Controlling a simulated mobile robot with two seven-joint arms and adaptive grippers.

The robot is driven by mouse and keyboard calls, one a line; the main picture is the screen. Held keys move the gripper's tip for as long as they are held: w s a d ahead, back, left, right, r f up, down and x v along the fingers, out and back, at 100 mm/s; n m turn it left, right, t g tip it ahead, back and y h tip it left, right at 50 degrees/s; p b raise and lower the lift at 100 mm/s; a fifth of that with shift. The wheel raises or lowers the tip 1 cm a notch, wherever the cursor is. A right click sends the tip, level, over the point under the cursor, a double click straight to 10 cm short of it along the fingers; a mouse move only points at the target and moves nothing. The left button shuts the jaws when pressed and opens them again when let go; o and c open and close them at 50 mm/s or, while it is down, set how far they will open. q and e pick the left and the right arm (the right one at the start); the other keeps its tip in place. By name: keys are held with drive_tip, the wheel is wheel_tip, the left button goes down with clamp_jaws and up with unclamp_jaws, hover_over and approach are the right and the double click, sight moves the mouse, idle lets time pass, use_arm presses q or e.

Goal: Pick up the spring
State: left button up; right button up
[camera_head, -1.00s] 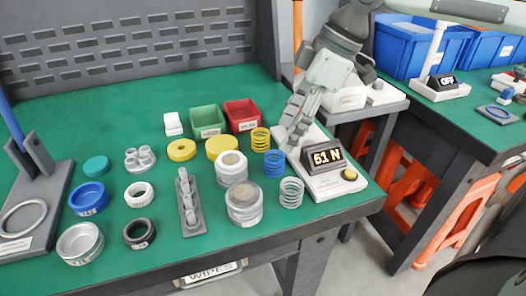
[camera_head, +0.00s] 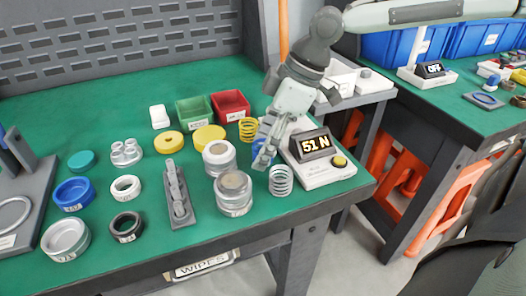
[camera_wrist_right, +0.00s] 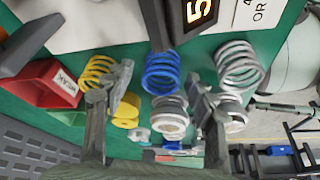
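Three springs stand in a row on the green mat: a yellow spring (camera_head: 247,131), a blue spring (camera_head: 261,156) and a grey-white spring (camera_head: 281,181). My right gripper (camera_head: 266,143) is at the blue spring and partly hides it in the head view. In the right wrist view, the fingers of my right gripper (camera_wrist_right: 163,88) are spread wide and empty. The blue spring (camera_wrist_right: 160,74) shows in the gap between them, the yellow spring (camera_wrist_right: 96,72) to the left and the grey-white spring (camera_wrist_right: 239,66) to the right. Contact is not visible. My left gripper is out of view.
A force gauge reading 51 N (camera_head: 314,146) stands close right of the springs. Grey stacked cylinders (camera_head: 233,192), a yellow disc (camera_head: 208,139), and green (camera_head: 194,111) and red (camera_head: 230,105) bins are near on the left. The table's front edge lies just below.

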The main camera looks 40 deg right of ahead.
drive_tip(key=c, duration=1.1)
drive_tip(key=shift+r, duration=0.1)
